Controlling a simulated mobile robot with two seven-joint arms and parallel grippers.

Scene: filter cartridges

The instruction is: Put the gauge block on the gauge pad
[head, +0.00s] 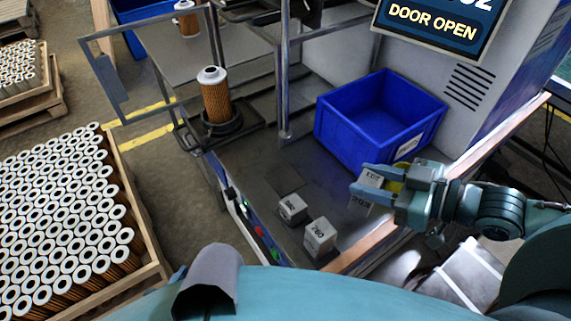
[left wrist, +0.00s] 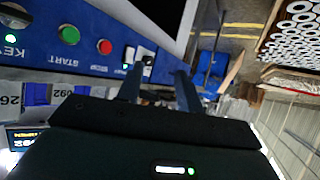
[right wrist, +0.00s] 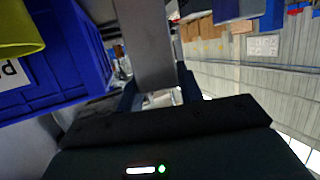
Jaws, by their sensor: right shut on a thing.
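A grey gauge block (head: 366,190) with dark numbers on it is held by my right gripper (head: 373,184), beside the blue bin and above the bench. In the right wrist view the grey block (right wrist: 148,45) stands between the two fingers. Two more grey numbered blocks sit on the dark bench: one (head: 292,208) further back, one (head: 320,238) closer to the front. A darker flat square (head: 287,184) lies behind the further block; I cannot tell whether it is the gauge pad. My left gripper (left wrist: 158,78) is open and empty in its wrist view, near a blue button panel.
A blue bin (head: 348,143) stands on the bench behind the held block. An orange filter cartridge (head: 216,100) stands upright in a dark holder at the back left. A wooden strip (head: 365,253) edges the bench. A crate of cartridges (head: 140,205) is at left.

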